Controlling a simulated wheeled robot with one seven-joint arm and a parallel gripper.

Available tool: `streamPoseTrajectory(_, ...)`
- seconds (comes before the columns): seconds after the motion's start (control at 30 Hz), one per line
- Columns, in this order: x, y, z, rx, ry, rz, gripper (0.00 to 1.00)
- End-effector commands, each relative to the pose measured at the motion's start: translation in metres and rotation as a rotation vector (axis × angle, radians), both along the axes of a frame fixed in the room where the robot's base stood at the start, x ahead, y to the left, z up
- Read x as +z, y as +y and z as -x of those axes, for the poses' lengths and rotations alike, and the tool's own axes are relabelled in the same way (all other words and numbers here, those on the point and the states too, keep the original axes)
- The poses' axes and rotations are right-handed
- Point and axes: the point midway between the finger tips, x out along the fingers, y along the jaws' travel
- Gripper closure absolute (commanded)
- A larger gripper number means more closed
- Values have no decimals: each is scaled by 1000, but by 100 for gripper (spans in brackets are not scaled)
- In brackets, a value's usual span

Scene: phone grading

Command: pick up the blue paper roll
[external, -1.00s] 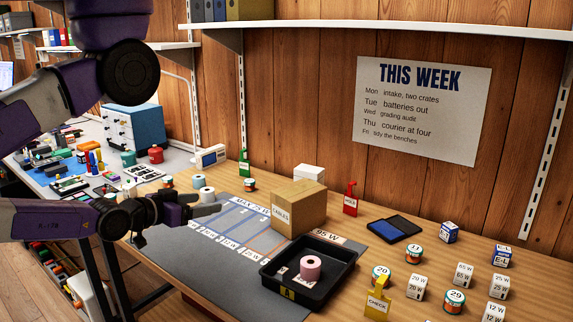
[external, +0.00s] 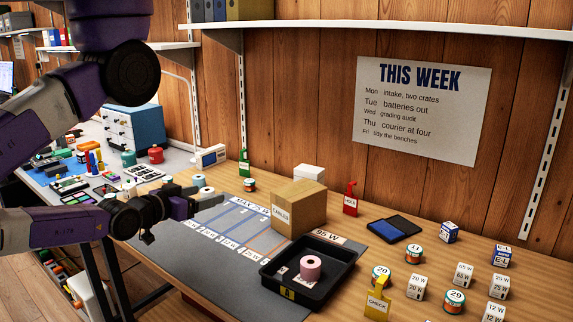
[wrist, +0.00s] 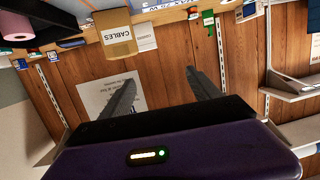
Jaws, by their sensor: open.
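My gripper (external: 200,207) is above the left part of the grey mat, well left of the black tray. In the wrist view its two fingers (wrist: 162,92) are spread with nothing between them.
A cardboard box marked CABLES (external: 298,205) stands behind the tray. The grey mat (external: 185,262) has bare room at its front left. Numbered tins and white cubes (external: 463,275) are at the right. A blue-lidded case (external: 394,229) lies near the wall.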

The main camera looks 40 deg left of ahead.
Motion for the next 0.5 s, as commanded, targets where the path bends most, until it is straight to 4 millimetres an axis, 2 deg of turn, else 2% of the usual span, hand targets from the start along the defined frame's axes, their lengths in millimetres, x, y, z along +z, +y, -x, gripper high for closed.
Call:
streamPoseTrajectory(0.03,2,11,-15,49,-44,-6,28)
streamPoseTrajectory(0.17,0,48,-48,178,-131,2,28)
streamPoseTrajectory(0.37,-25,120,-91,369,-164,21,28)
streamPoseTrajectory(0.5,-46,178,-117,477,-148,31,28)
